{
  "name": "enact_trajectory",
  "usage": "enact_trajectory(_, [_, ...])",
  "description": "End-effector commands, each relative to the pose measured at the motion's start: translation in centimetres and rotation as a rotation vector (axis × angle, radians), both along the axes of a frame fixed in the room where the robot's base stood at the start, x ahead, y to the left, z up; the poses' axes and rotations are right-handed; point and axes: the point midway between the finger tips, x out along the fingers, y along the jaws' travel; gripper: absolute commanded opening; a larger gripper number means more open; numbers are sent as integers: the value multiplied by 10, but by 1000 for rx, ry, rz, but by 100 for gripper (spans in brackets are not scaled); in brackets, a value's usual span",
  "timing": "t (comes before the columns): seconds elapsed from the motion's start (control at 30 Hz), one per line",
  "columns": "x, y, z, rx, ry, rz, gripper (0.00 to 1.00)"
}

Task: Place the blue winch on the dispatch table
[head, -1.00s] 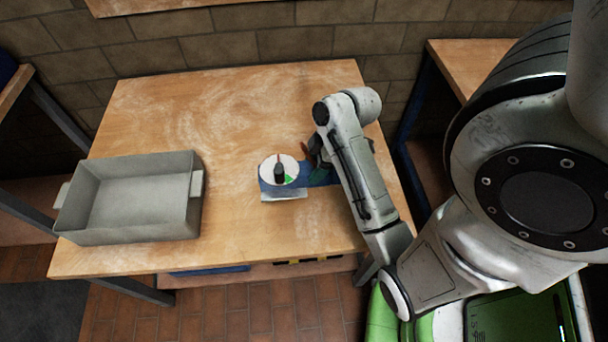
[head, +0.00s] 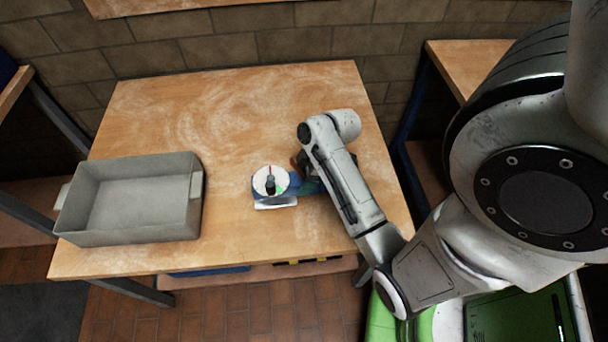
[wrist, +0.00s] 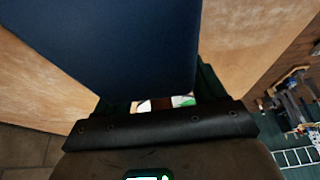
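The blue winch (head: 270,187) shows a white round dial with a dark knob, a red mark and a green patch, and a pale base plate. It is over the middle of the wooden table (head: 225,110), right of the grey tray. I cannot tell whether its base touches the tabletop. My gripper (head: 308,172) is at its right side, partly hidden behind my arm. In the wrist view, a large dark blue part of the winch (wrist: 125,40) fills the space between the green fingers of my gripper, which is shut on it.
An empty grey metal tray (head: 135,205) with side handles stands on the left of the table. The back and front middle of the tabletop are clear. A brick wall (head: 230,42) is behind. Another wooden table (head: 475,62) stands at the right.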

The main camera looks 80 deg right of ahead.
Motion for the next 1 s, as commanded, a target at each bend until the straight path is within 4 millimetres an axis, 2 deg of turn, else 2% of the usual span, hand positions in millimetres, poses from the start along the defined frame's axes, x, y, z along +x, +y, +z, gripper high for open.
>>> enact_trajectory(0.03, [0,0,-1,0,0,-1,75])
enact_trajectory(0.17, [0,0,0,-1,0,0,87])
enact_trajectory(0.4, [0,-1,1,-2,-2,0,87])
enact_trajectory(0.53, [-3,-2,9,-2,-3,-1,87])
enact_trajectory(1.0, [-34,-14,91,-5,-5,-1,87])
